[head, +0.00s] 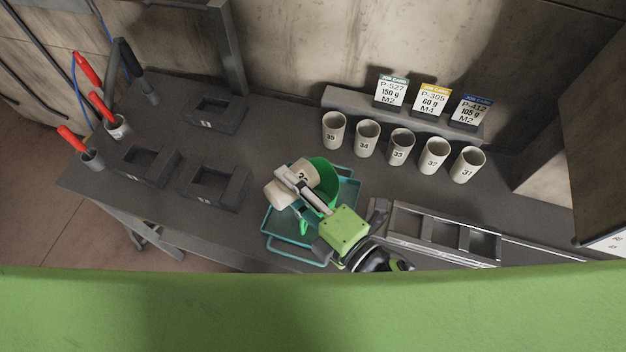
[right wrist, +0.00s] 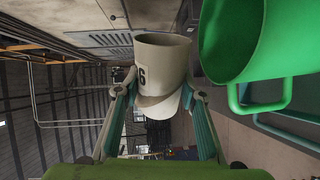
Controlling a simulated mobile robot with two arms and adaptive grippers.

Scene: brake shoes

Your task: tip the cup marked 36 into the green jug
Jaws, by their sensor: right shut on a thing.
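The cream cup marked 36 (head: 304,171) is tilted at the left side of the green jug (head: 325,180) in the head view. My right gripper (head: 295,184) is shut on it, with a finger across its side. In the right wrist view the cup (right wrist: 164,62) sits between both fingers of the gripper (right wrist: 160,105), with a "6" showing. The jug (right wrist: 225,35) is close to the right of the cup there, its handle below. The cup's contents and the jug's inside bottom are hidden. My left gripper is not in view.
The jug stands on a teal tray (head: 283,226). Several cups, marked 31 to 35, stand in a row behind, below job cards (head: 432,97). A grey compartment rack (head: 443,232) is at right. Dark blocks (head: 214,186) and red-handled tools (head: 72,139) are at left.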

